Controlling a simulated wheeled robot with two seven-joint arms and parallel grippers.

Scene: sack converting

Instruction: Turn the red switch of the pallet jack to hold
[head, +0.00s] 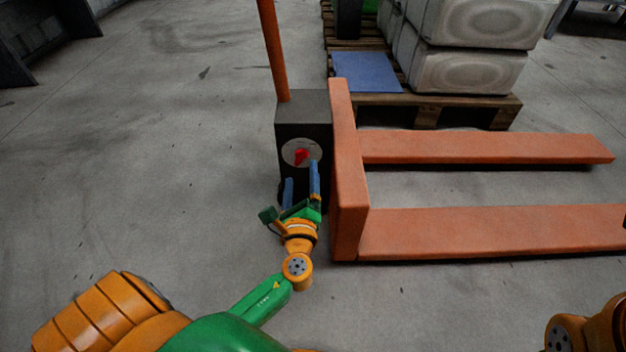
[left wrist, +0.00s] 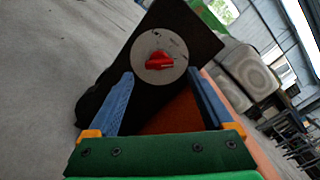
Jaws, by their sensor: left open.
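The red switch (head: 301,156) sits on a round pale dial plate (head: 289,150) on the dark box (head: 304,107) of the orange pallet jack (head: 343,215). In the left wrist view the red switch (left wrist: 160,61) shows ahead, between and beyond the fingertips, with small markings on the dial too small to read. My left gripper (head: 302,180) is open, its two blue fingers pointing at the dial from just in front and below. The fingers look apart from the switch, with nothing between them. My right gripper is out of view; only part of my right arm shows at the lower right.
The jack's orange handle pole (head: 272,50) rises from the box. Its two forks (head: 480,147) extend right. Behind stands a wooden pallet (head: 450,101) with stacked pale sacks (head: 470,72) and a blue flat item (head: 366,71). The floor at left is clear.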

